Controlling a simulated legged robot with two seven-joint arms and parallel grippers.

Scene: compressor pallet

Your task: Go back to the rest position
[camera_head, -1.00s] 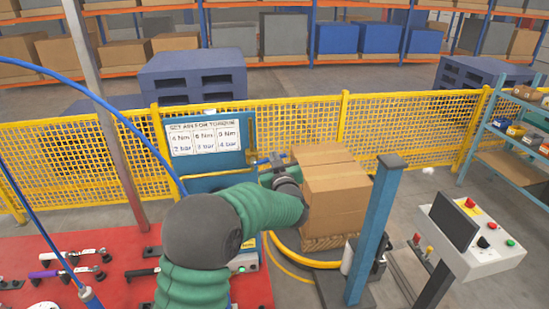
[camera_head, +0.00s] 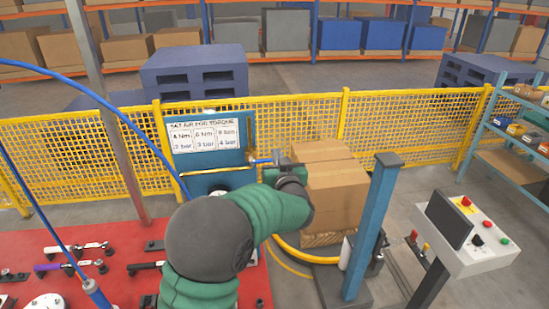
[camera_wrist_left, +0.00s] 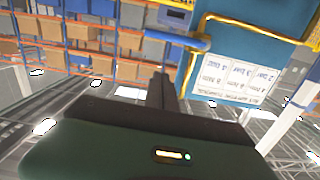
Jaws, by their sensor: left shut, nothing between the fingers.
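My left arm reaches in from the bottom of the head view, and its gripper (camera_head: 277,160) is close to the blue panel, in front of the stacked boxes. The fingers (camera_wrist_left: 160,92) are shut and empty in the left wrist view. The blue panel (camera_head: 205,187) carries a white torque sign (camera_head: 205,136), yellow piping and a blue handle (camera_head: 262,161). That handle also shows in the wrist view (camera_wrist_left: 183,40), just beyond the fingertips; I cannot tell whether they touch it. My right gripper is not in view.
Cardboard boxes (camera_head: 335,190) stand on a pallet right of my left gripper. A blue post (camera_head: 372,225) and a control console (camera_head: 468,235) are farther right. A red table (camera_head: 60,260) with tools is at left. A yellow mesh fence (camera_head: 410,130) runs behind.

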